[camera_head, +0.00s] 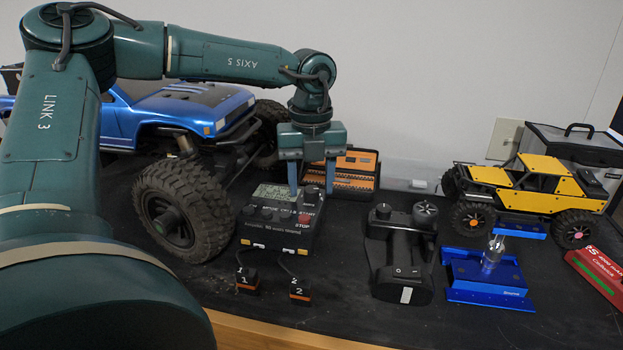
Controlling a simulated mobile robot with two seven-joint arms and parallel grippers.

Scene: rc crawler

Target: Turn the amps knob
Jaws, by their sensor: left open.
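A black charger box (262,232) with a small display (272,193) stands on the dark bench at the middle. A dark round knob (312,193) sits at its back right corner. More dark knobs or buttons (264,213) and a red stop button (304,221) line its front. The amps label is too small for me to tell which knob it marks. My left gripper (312,187) points down over the charger's back right part, open, its two blue fingers on either side of the round knob. I cannot tell whether they touch it. My right gripper is not in view.
A blue crawler truck (205,115) with a big tyre (182,212) stands close left. An orange parts box (352,178) is behind. A black transmitter (402,252), a blue stand (488,275) and a yellow crawler (535,188) are to the right. Two numbered plugs (247,280) lie in front.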

